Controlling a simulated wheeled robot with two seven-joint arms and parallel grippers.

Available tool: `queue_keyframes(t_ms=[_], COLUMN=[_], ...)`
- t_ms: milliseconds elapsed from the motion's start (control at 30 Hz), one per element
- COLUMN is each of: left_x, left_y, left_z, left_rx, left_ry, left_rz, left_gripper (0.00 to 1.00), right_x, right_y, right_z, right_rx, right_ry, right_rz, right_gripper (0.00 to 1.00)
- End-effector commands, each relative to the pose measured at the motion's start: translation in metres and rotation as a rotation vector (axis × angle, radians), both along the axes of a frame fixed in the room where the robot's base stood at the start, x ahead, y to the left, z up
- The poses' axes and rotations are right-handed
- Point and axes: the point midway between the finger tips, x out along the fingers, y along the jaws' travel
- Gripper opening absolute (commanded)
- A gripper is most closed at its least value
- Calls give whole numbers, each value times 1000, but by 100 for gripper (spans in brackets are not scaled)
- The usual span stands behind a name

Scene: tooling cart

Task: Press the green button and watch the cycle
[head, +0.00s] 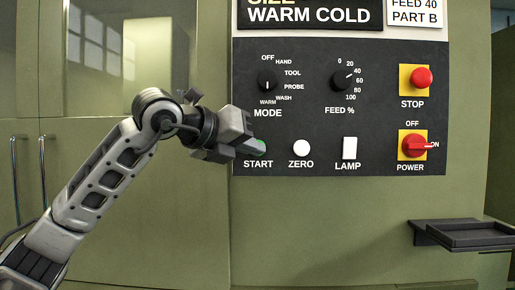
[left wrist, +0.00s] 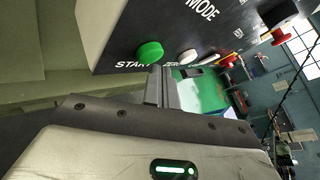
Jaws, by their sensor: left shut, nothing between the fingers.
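The green START button (head: 261,147) is on the black control panel, mostly hidden behind my left gripper in the head view; only a green sliver shows. The left wrist view shows the round green button (left wrist: 149,52) almost whole, standing out from the panel above the START label. My left gripper (head: 250,142) is shut and empty, its fingertips in front of the button's left side in the head view. In the left wrist view the fingertips (left wrist: 160,74) are just below the button's edge. I cannot tell whether they touch it. My right gripper is not in view.
The white ZERO button (head: 301,148) and white LAMP switch (head: 349,148) sit right of START. The red STOP button (head: 421,78) and red POWER knob (head: 414,145), pointing to ON, are farther right. A dark tray (head: 463,248) juts out lower right. A cabinet window (head: 128,58) is upper left.

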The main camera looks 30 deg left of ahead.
Motion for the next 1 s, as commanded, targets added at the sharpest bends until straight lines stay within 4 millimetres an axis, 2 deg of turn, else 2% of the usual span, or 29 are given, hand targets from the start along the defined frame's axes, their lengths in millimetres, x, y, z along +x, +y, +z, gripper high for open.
queue_keyframes(t_ms=[1000], left_x=[8], left_y=[5], left_z=[0], left_rx=[0], left_ry=[-1], left_rz=[0], left_gripper=[0], right_x=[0], right_y=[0], right_z=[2], right_rx=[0], right_ry=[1], right_rz=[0], right_gripper=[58])
